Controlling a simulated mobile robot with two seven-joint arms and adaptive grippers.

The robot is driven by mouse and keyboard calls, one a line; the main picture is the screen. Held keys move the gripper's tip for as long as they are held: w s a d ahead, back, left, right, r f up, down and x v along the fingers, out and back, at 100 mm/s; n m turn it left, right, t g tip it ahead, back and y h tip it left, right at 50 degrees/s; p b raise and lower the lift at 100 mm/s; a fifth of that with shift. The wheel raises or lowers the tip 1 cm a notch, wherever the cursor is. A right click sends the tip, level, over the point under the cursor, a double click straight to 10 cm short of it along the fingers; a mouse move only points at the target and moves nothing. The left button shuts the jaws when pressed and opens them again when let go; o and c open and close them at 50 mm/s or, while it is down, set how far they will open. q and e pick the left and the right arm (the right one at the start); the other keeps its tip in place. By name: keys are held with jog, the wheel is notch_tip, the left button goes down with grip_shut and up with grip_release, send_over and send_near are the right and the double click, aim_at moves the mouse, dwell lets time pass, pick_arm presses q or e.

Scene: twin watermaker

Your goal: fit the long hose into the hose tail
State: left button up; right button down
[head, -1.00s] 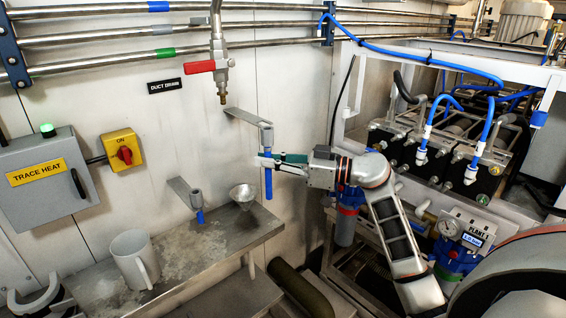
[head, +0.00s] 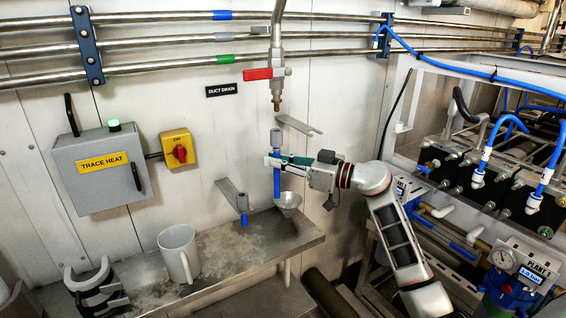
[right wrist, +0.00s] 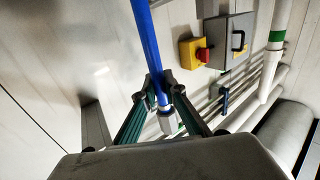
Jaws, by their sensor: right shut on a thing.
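The long hose (head: 277,183) is a blue tube with a grey collar (head: 276,139) at its top. My right gripper (head: 275,162) is shut on it just below the collar and holds it upright. In the right wrist view the hose (right wrist: 147,40) runs between the fingers (right wrist: 164,88), with the grey collar beyond them. The hose tail (head: 276,103) is the brass nozzle under the red-handled valve (head: 258,74). The collar is below the nozzle, with a gap between them. My left gripper is not in view.
An empty forked bracket (head: 300,125) sits on the wall right of the hose. A shorter blue hose (head: 244,218) hangs in a lower bracket (head: 229,193). A funnel (head: 288,201) and a white mug (head: 179,252) stand on the shelf (head: 225,262). Pipes and machinery (head: 490,175) fill the right side.

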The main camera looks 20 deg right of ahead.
aim_at(280, 139)
jog(key=shift+r, duration=0.2)
dwell(0.5)
jog(key=shift+r, duration=1.45)
jog(key=shift+r, duration=1.85)
dwell(0.4)
jog(key=c, duration=2)
grip_release()
jog(key=shift+d, duration=0.1)
jog(key=shift+s+d+f, duration=0.1)
jog(key=shift+s+d, duration=0.15)
jog(key=v, duration=1.1)
jog(key=shift+s, duration=0.1)
